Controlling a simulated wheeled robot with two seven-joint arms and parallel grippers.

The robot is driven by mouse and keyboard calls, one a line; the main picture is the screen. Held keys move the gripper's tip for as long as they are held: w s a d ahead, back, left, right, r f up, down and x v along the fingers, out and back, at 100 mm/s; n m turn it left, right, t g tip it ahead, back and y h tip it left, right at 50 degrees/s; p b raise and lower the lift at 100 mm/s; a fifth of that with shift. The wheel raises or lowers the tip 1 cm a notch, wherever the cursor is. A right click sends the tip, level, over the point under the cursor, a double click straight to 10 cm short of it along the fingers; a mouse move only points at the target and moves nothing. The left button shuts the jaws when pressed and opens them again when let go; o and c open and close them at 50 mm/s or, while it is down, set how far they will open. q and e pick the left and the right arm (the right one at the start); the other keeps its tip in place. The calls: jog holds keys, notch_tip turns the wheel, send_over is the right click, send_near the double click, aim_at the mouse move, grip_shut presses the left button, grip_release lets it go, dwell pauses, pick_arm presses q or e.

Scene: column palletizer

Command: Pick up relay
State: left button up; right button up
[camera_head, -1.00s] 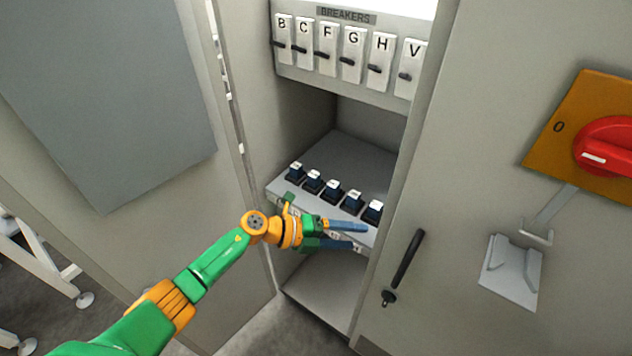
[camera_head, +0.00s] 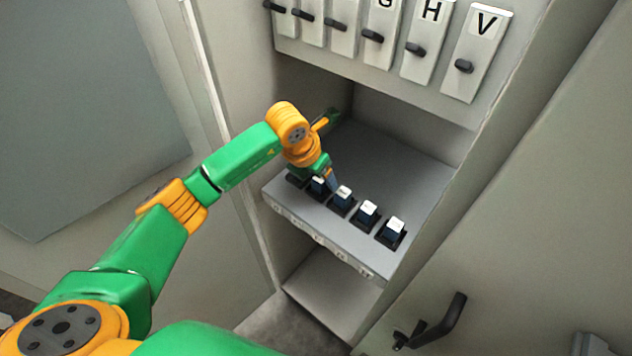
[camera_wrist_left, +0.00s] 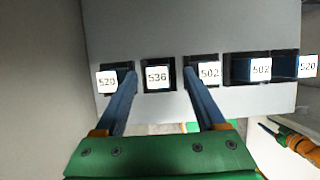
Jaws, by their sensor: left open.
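Several dark blue relays with white labelled tops stand in a row on a grey shelf (camera_head: 325,222) inside the cabinet. In the left wrist view they read 520 (camera_wrist_left: 107,80), 536 (camera_wrist_left: 158,76), 502 (camera_wrist_left: 209,73), 502 (camera_wrist_left: 261,69) and 520 (camera_wrist_left: 308,66). My left gripper (camera_head: 325,180) points down over the left part of the row and partly hides the relays there. In the left wrist view its open blue fingers (camera_wrist_left: 160,76) appear on either side of relay 536, with nothing held. Contact cannot be told.
A panel of lettered breakers (camera_head: 388,35) overhangs the shelf. The cabinet's side wall (camera_head: 480,190) bounds the shelf on the right. A black door handle (camera_head: 432,325) sticks out at lower right. The shelf behind the relays is clear.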

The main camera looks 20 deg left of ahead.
pick_arm(q)
jog(key=shift+w+a+f, duration=0.2)
jog(key=shift+w+f, duration=0.6)
jog(key=shift+f, duration=0.25)
jog(key=shift+s+d+r, duration=0.2)
jog(key=shift+d, duration=0.05)
jog(key=shift+c, duration=0.7)
jog(key=shift+d+r, duration=0.1)
jog(key=c, duration=0.3)
grip_shut()
